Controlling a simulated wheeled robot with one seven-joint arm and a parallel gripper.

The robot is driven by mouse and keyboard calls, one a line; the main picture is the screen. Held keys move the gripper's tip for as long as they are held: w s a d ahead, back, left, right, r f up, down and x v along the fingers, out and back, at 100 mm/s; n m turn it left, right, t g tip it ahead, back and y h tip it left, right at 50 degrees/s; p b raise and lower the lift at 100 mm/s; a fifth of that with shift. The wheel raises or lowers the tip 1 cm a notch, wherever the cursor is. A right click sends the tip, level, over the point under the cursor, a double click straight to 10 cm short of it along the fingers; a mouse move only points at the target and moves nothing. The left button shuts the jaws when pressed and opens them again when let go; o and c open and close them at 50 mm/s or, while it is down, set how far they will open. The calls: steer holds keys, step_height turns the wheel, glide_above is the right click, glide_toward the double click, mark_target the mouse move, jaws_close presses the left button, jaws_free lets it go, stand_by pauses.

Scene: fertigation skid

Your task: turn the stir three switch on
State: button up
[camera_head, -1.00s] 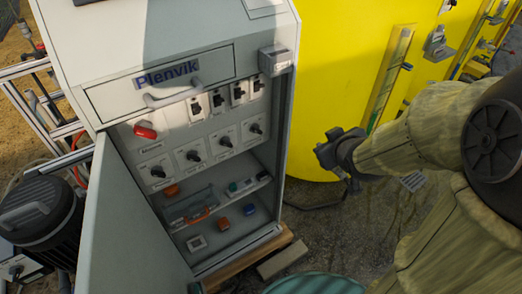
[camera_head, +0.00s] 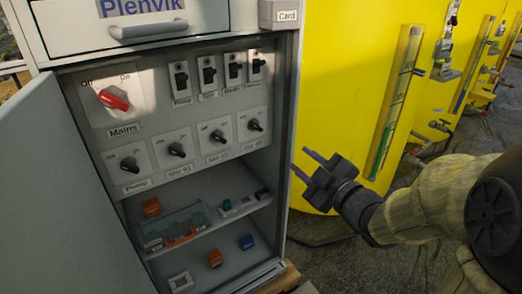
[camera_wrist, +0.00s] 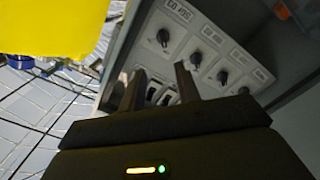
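The stir three switch (camera_head: 255,125) appears to be the rightmost black rotary knob in the cabinet's lower row. Its small label is hard to read in the head view. In the wrist view the same knob (camera_wrist: 163,37) is at upper centre, with an upside-down label that seems to read Stir 03. I cannot tell its setting surely. My gripper (camera_head: 307,164) is open and empty, right of the cabinet's right wall, fingers pointing left toward it. In the wrist view my gripper (camera_wrist: 160,82) has its fingers apart, with the knob beyond them, untouched.
The row also holds the Pump knob (camera_head: 131,164) and two more knobs. Above are the red Mains switch (camera_head: 114,99) and several black breakers (camera_head: 208,73). The cabinet door (camera_head: 65,195) stands open at left. A yellow tank (camera_head: 345,90) stands behind my gripper.

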mark_target(258, 128)
steer(key=shift+s+a+f, duration=0.15)
steer(key=shift+a, duration=0.05)
steer(key=shift+a, duration=0.1)
steer(key=shift+y, duration=0.4)
steer(key=p+x, duration=0.4)
steer(key=p, duration=0.1)
steer(key=shift+w+r, duration=0.3)
steer(key=shift+w, duration=0.05)
steer(key=w+p, duration=0.1)
steer(key=p, duration=0.6)
steer(key=shift+a+f, duration=0.15)
steer(key=shift+a, duration=0.25)
steer(key=x, duration=0.4)
steer(key=p+x, duration=0.1)
steer(key=x, duration=0.2)
steer(key=p+x, duration=0.1)
steer(key=x, duration=0.3)
steer(key=shift+w+a+f, duration=0.15)
steer(key=shift+w+f, duration=0.15)
